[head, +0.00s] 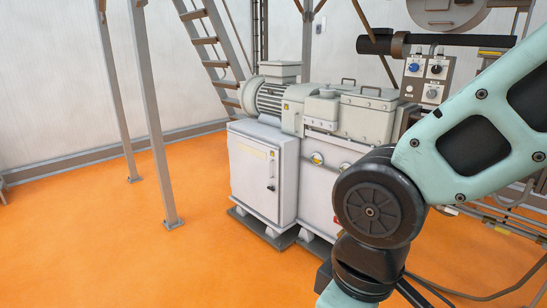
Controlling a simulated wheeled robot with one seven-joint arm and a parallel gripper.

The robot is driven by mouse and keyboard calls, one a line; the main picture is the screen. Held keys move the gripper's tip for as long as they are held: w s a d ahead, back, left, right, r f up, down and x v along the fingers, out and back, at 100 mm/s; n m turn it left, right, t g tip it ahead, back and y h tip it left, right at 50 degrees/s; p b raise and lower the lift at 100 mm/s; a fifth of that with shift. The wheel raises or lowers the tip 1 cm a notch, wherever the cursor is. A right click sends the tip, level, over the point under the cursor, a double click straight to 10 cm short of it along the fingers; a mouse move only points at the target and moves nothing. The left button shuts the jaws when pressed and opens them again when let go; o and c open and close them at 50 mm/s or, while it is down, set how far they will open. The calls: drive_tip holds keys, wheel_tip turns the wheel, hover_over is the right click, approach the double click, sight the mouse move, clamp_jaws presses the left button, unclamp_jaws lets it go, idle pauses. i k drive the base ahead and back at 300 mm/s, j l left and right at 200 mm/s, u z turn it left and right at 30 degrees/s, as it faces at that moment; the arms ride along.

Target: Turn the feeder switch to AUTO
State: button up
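A small grey control box (427,78) stands at the upper right in the head view, behind the machine. It carries a blue knob (413,68), a black knob (436,69) and a pale knob (431,93) below. Their labels are too small to read, so I cannot tell which is the feeder switch or how it is set. My teal arm crosses the right side, in front of and below the box. My gripper is out of the picture.
A grey machine with a motor (271,94) and a white cabinet (262,172) fills the middle. A metal stair (207,45) and grey posts (153,120) stand at left. A black pipe (460,40) runs above the box. The orange floor (90,240) is clear at front left.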

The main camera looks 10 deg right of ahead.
sight(436, 70)
drive_tip(key=i+z, duration=0.8)
drive_tip(key=i+j+z, duration=0.25)
drive_tip(key=i+z, duration=0.15)
drive_tip(key=i+l+z, duration=0.1)
drive_tip(key=i+z, duration=0.45)
drive_tip(key=z, duration=0.15)
drive_tip(key=i+z, duration=0.4)
drive_tip(key=i+l+u, duration=0.1)
drive_tip(key=u, duration=0.15)
drive_tip(key=i+l+u, duration=0.25)
drive_tip(key=i+j, duration=0.05)
